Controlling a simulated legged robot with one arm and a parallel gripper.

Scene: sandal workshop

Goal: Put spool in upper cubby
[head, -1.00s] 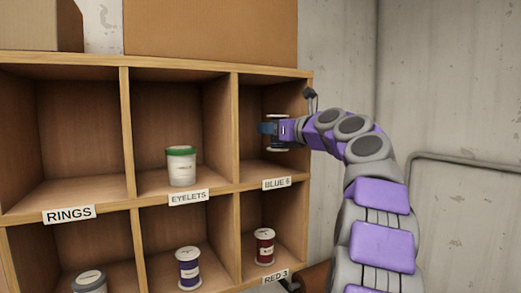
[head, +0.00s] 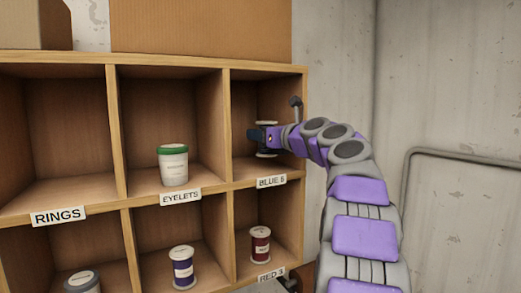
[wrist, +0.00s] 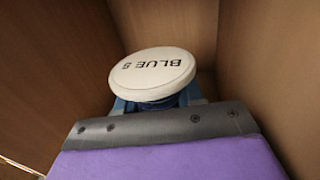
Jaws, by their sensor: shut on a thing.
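The spool has a white top disc (wrist: 152,73) marked "BLUE" plus a character I cannot read for sure. Its white flanges also show in the head view (head: 267,153), above and below my gripper (head: 258,138). My gripper is shut on the spool and holds it upright inside the upper right cubby (head: 285,90), above the label "BLUE 6" (head: 271,181). In the wrist view, wooden walls surround the spool. The gripper hides most of the spool's middle. I cannot tell whether its base touches the cubby floor.
A white jar with a green lid (head: 173,165) stands in the "EYELETS" cubby to the left. A purple spool (head: 183,268) and a red spool (head: 260,245) stand in the lower row. The "RINGS" cubby (head: 55,130) is empty. A cardboard box (head: 200,28) sits on top.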

